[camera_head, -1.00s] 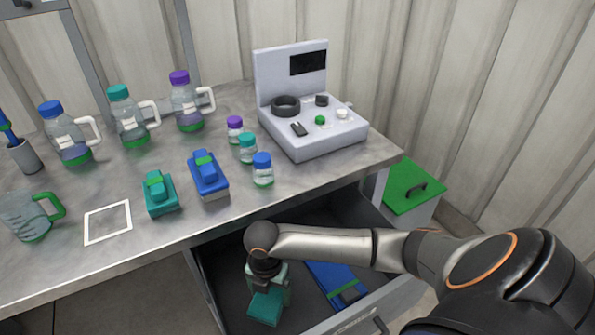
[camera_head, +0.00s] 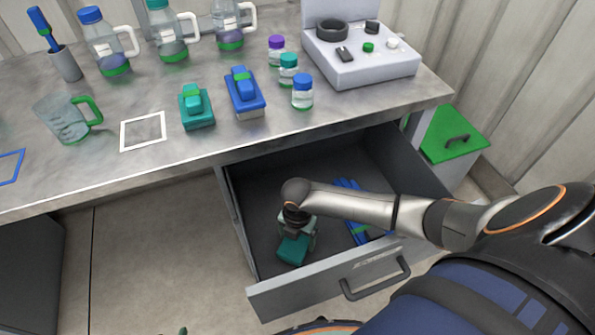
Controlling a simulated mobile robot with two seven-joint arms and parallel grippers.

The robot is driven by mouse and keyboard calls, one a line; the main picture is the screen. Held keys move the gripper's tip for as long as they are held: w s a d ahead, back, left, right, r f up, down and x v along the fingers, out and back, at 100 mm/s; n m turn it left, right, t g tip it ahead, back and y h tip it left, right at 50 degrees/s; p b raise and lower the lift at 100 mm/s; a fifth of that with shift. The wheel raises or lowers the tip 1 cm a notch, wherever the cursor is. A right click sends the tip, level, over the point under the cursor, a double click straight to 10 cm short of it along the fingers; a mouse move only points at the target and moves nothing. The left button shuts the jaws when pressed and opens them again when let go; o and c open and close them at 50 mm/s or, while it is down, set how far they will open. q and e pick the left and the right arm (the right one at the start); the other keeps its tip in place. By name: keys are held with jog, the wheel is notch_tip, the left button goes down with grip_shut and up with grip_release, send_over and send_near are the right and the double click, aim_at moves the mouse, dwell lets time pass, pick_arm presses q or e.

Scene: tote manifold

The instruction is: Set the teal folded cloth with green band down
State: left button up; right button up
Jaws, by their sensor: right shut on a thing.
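The teal folded cloth (camera_head: 293,249) is inside the open drawer (camera_head: 262,190), toward its front left. My right gripper (camera_head: 297,232) points down into the drawer and is shut on the cloth. The gripper hides the top of the cloth, and I cannot make out its green band. I cannot tell whether the cloth touches the drawer floor. My left gripper is not in view.
The drawer's front panel (camera_head: 330,283) and side walls surround the gripper. Bottles, a teal block (camera_head: 196,108) and a blue block (camera_head: 243,92) stand on the bench above.

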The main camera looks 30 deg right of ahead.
jog(key=shift+f, duration=0.2)
jog(key=o, duration=1.1)
jog(key=shift+c, duration=0.2)
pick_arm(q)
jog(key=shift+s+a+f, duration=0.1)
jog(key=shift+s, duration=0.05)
pick_arm(e)
jog(key=shift+r, duration=0.6)
pick_arm(q)
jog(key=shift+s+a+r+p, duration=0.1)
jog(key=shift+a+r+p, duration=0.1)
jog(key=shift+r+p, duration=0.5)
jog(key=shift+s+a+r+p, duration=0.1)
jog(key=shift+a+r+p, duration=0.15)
jog(key=shift+p, duration=0.7)
pick_arm(e)
notch_tip(320, 180, up, 11)
jog(key=shift+r, duration=0.15)
